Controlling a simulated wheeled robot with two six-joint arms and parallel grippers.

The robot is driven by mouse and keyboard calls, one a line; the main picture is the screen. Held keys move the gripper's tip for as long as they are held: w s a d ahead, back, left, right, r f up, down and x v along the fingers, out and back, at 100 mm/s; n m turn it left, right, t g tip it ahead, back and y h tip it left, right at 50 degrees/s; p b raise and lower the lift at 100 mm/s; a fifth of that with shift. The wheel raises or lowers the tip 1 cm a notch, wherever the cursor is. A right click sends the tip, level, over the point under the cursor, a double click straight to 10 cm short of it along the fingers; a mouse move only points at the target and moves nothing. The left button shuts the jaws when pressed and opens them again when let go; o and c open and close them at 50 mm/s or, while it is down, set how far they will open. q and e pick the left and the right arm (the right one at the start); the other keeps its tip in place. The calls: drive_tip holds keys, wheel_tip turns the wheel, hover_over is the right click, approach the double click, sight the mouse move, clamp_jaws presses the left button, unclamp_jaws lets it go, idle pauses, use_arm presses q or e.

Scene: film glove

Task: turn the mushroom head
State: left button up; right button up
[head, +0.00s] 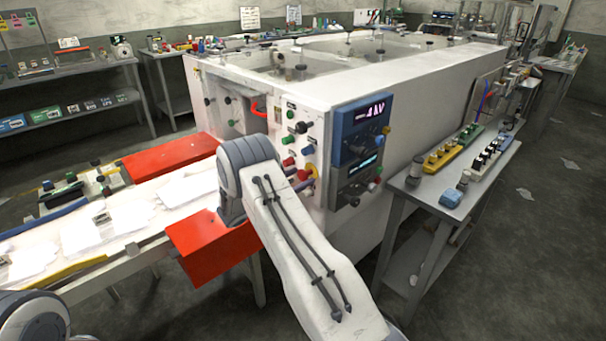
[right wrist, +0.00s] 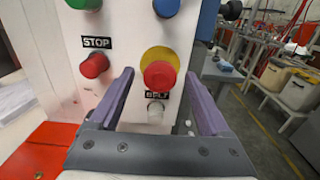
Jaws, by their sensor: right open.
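The red mushroom head (right wrist: 159,75) sits on a round yellow base (right wrist: 160,54) on the white machine's front panel in the right wrist view. My right gripper (right wrist: 159,73) is open, with one purple finger to the left of the mushroom head and one to the right. The fingers do not visibly touch it, and I cannot tell how far their tips reach along it. In the head view my right arm stands in front of the machine and hides most of this gripper. My left gripper is out of view; only part of my left arm shows at bottom left.
A red button (right wrist: 94,65) marked STOP is left of the left finger. A blue button (right wrist: 166,7) is above, and a pale knob (right wrist: 155,112) below. The blue display unit (head: 362,140) is on the right corner. A grey side table (head: 428,190) stands to the right.

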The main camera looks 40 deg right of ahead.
drive_tip(key=shift+d, duration=0.95)
